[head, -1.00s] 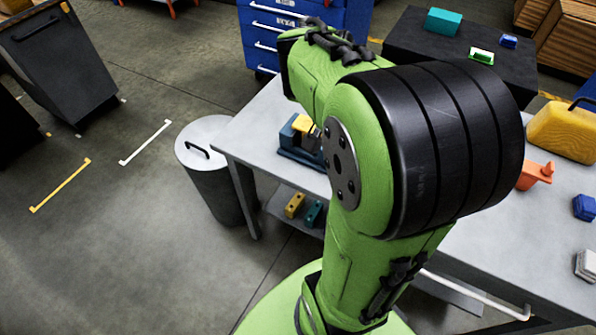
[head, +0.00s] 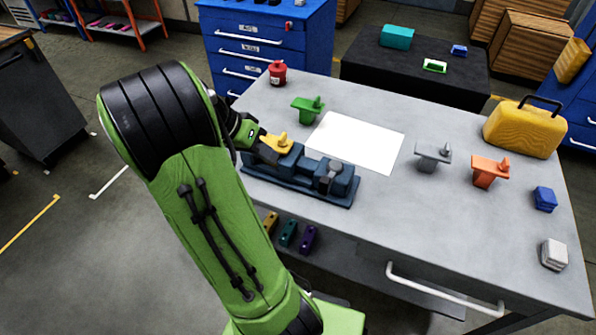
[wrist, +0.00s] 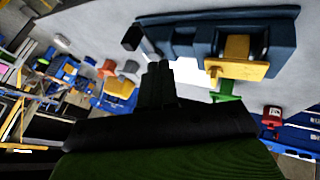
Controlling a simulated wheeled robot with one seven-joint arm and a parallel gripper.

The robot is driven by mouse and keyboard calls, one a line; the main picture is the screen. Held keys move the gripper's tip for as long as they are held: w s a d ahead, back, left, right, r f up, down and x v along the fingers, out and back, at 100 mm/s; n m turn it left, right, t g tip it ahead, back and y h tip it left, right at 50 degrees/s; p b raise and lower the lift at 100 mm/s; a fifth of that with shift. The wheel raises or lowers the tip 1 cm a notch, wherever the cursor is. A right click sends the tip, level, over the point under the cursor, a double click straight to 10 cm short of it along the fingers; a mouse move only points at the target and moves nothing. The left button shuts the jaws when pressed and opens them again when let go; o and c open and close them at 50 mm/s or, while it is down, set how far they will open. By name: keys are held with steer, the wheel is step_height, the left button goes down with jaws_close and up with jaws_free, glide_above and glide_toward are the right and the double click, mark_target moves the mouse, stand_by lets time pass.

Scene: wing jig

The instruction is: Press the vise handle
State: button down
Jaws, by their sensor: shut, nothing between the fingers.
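The dark blue vise (head: 290,182) lies along the table's near left edge. It also shows at the top of the wrist view (wrist: 195,42). A yellow part (head: 277,142) with an upright peg sits at the vise's left end and also shows in the wrist view (wrist: 238,62). A dark grey piece (head: 333,172) at the vise's right end looks like the handle; a black block (wrist: 131,38) in the wrist view may be the same piece. My gripper (wrist: 160,68) is shut and empty, appearing below the vise in the wrist view. Its fingertips are hidden in the head view.
A green part (head: 308,107) and red can (head: 278,73) stand behind the vise. A white sheet (head: 355,142) lies mid-table. Grey (head: 432,156) and orange (head: 489,171) parts and a yellow case (head: 524,128) are at right. The front middle of the table is clear.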

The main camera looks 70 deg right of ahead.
steer(key=s+d+f+b, duration=0.3)
steer(key=s+f+b, duration=0.1)
steer(key=s+f, duration=0.4)
steer(key=shift+s+b, duration=0.3)
steer(key=shift+s, duration=0.15)
steer(key=shift+a, duration=0.1)
